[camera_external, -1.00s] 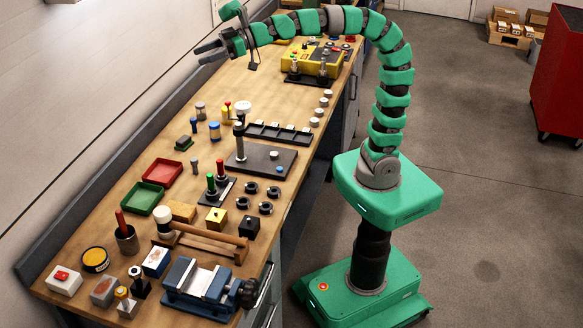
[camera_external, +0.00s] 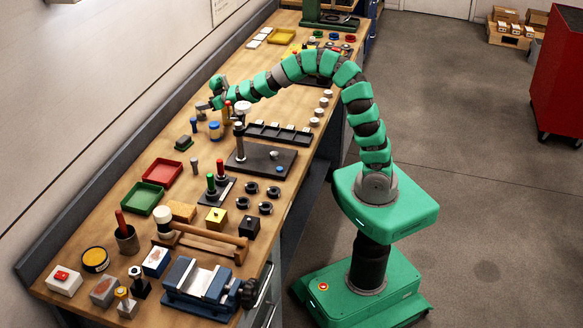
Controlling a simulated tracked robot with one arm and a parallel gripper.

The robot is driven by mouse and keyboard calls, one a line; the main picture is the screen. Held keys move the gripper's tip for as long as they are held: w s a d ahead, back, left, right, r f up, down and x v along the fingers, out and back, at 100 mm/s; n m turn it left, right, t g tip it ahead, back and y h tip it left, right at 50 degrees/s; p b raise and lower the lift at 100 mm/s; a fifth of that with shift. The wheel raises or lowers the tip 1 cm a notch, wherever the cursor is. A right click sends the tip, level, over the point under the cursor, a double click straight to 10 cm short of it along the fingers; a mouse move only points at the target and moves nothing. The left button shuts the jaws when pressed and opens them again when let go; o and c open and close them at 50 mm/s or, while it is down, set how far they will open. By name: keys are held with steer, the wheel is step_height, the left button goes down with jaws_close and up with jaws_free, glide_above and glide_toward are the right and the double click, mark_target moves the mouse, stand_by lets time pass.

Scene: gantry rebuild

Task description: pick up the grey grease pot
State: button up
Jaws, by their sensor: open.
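A small grey pot (camera_external: 200,115) stands on the wooden bench near its back edge, left of the blue-capped jar (camera_external: 214,131). It is mostly hidden by my gripper (camera_external: 204,105), which is low over it. I take it for the grease pot. My gripper is open, with its fingers at or just above the pot's top. I cannot tell whether they touch it or stand around it.
A post on a dark plate (camera_external: 262,160) and a black slotted rack (camera_external: 278,134) lie to the right. Bare wood shows left of the gripper.

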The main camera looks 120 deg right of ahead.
mark_target(197, 105)
steer(key=shift+b+x, duration=0.5)
steer(key=shift+x, duration=3.15)
steer(key=shift+r, duration=0.1)
steer(key=c, duration=1.2)
